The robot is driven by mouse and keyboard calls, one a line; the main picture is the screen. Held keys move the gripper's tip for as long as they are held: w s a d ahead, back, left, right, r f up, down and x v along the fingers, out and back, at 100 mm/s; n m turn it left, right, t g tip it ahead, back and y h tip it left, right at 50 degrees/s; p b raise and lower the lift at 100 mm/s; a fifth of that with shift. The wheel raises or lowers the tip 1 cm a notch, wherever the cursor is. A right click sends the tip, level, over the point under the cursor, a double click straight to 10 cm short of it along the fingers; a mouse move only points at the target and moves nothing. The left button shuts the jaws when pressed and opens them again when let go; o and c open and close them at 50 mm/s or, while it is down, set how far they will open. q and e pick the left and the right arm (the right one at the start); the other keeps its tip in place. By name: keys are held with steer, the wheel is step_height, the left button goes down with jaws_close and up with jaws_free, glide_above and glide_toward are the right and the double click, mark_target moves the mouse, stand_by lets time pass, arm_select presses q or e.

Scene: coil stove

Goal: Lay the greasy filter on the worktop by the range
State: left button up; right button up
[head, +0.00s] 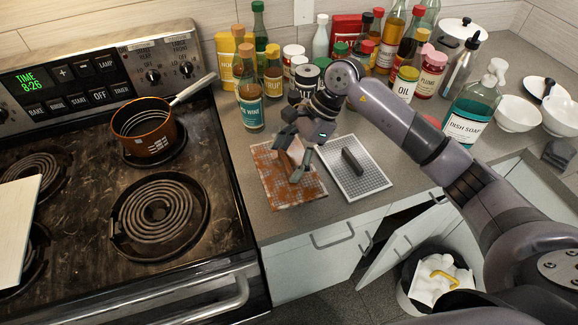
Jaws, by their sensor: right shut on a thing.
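The greasy filter (271,188) is a flat mesh panel with rusty brown stains. It lies on or just above the grey worktop (240,135), right beside the range (205,230); I cannot tell whether it fully touches down. My right gripper (296,160) comes down over the filter's middle and is shut on it, hiding what it grips there. A cleaner grey mesh filter (374,178) with a dark handle lies on the worktop just to the right. My left gripper is not in view.
Bottles, jars and a dish soap bottle (468,112) crowd the back of the worktop. A copper pan (143,128) sits on a rear coil. Below, a cabinet door (390,250) stands open near a bin (408,270). A pale panel (18,225) covers the stove's left side.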

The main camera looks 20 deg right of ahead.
mark_target(293, 166)
steer(key=shift+f, duration=0.6)
step_height(293, 166, down, 3)
steer(key=shift+f+p, duration=0.15)
steer(key=shift+p, duration=0.45)
steer(key=shift+f, duration=0.3)
steer(key=shift+f, duration=0.1)
steer(key=shift+f+b, duration=0.15)
steer(key=shift+b, duration=0.15)
steer(key=o, duration=1.2)
